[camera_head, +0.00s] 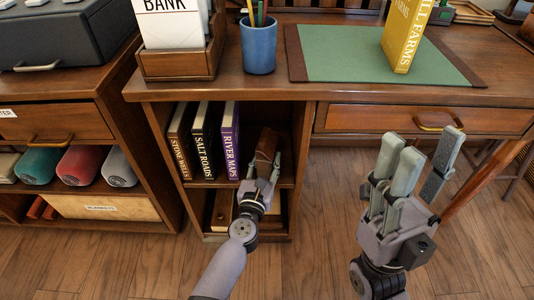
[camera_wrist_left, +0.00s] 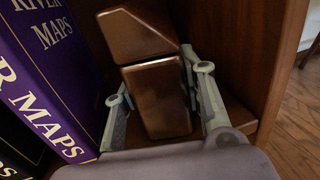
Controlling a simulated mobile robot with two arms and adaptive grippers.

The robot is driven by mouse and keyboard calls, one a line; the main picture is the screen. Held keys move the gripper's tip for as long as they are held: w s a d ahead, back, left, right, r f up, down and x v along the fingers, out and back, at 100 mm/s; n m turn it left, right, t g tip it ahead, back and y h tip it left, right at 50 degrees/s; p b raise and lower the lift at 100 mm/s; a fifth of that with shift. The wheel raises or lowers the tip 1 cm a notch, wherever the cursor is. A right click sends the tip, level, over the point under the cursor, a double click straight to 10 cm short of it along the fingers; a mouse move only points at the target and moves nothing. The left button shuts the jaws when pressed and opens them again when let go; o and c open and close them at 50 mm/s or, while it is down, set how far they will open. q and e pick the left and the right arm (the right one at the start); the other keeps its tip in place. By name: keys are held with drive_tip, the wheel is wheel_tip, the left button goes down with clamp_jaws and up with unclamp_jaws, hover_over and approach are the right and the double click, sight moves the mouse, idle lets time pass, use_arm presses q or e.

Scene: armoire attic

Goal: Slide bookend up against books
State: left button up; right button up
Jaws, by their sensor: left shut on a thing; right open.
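Three books stand upright in the desk's shelf compartment in the head view: Stone Wells (camera_head: 180,140), Salt Roads (camera_head: 203,140) and River Maps (camera_head: 229,140). A brown wooden bookend (camera_head: 265,149) stands to the right of River Maps with a gap between them. My left gripper (camera_head: 260,185) is inside the compartment, shut on the bookend. The left wrist view shows the bookend (camera_wrist_left: 155,90) between its two fingers, with River Maps (camera_wrist_left: 40,75) to the left, apart from the bookend. My right gripper (camera_head: 412,165) is open and empty in front of the desk drawer.
The compartment's right wall (camera_head: 303,140) is close to the bookend's right. A lower shelf holds other items. On the desk top are a blue pencil cup (camera_head: 259,47), a wooden card box (camera_head: 178,64), a green mat (camera_head: 345,62) and a yellow book (camera_head: 404,35).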

use_arm(q)
drive_tip(key=shift+a+r, duration=0.1)
drive_tip(key=shift+a, duration=0.1)
drive_tip(key=shift+w+a+n+y, duration=0.1)
drive_tip(key=shift+a+n+y, duration=0.4)
drive_tip(key=shift+a, duration=0.8)
drive_tip(key=shift+w+a+n+y, duration=0.1)
drive_tip(key=shift+a+n+y, duration=0.2)
drive_tip(key=shift+a+y, duration=0.75)
drive_tip(key=shift+n+y, duration=0.45)
drive_tip(key=shift+n, duration=0.05)
drive_tip(key=shift+w+a, duration=0.1)
drive_tip(key=shift+a, duration=2.2)
drive_tip(key=o, duration=1.1)
